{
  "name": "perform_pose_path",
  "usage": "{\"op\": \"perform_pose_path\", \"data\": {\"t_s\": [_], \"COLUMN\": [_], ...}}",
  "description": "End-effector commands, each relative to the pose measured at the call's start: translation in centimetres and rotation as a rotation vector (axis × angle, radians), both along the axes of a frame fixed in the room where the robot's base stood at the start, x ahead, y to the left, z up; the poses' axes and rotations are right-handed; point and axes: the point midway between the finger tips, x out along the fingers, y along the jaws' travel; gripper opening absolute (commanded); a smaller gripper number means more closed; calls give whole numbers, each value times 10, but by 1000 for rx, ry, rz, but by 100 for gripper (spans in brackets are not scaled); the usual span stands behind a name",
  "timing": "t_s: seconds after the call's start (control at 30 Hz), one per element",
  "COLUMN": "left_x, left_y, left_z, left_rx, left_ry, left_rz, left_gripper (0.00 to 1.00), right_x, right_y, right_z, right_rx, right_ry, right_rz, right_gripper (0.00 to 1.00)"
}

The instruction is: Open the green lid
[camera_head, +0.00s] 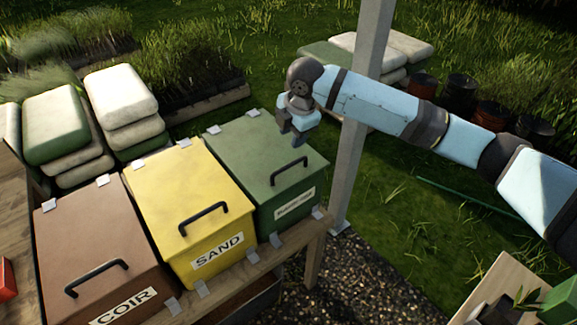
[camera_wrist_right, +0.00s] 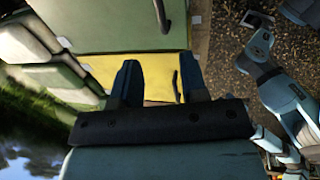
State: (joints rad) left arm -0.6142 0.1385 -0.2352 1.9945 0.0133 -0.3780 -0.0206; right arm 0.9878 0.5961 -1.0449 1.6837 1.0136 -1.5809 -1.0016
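The green box has a flat green lid (camera_head: 250,148) that lies closed on it, with a dark bar handle (camera_head: 290,172) near its front edge and a pale label on the front. In the right wrist view the green lid (camera_wrist_right: 100,25) and its handle (camera_wrist_right: 162,14) show at the top. My right gripper (camera_head: 299,138) hangs above the right part of the lid, behind the handle, apparently not touching. Its fingers (camera_wrist_right: 160,82) are spread with nothing held between them. A light blue arm, seemingly my left, shows at the right of the wrist view; its gripper (camera_wrist_right: 255,52) is too small to read.
The closed yellow SAND box (camera_head: 190,195) and brown COIR box (camera_head: 95,245) stand left of the green one on a wooden bench (camera_head: 262,262). A grey post (camera_head: 358,130) rises just right of the green box. Stacked sacks (camera_head: 122,105) lie behind.

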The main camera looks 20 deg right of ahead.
Motion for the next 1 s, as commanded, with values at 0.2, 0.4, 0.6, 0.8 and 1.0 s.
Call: {"op": "perform_pose_path", "data": {"t_s": [0.2,0.4,0.6,0.8,1.0], "left_x": [0,0,0,0,0], "left_y": [0,0,0,0,0], "left_z": [-1,0,2,2,2], "left_rx": [0,1,1,1,1], "left_ry": [0,0,0,1,1], "left_rz": [0,-1,-1,-1,-1], "left_gripper": [43,43,43,43,43], "right_x": [5,10,18,25,27], "right_y": [-8,-5,-2,1,2], "right_z": [-1,-36,-78,-110,-125], "right_rx": [-32,-31,-31,-30,-30], "right_ry": [13,14,13,11,10], "right_rz": [16,17,15,16,16], "right_gripper": [40,40,40,40,40]}}
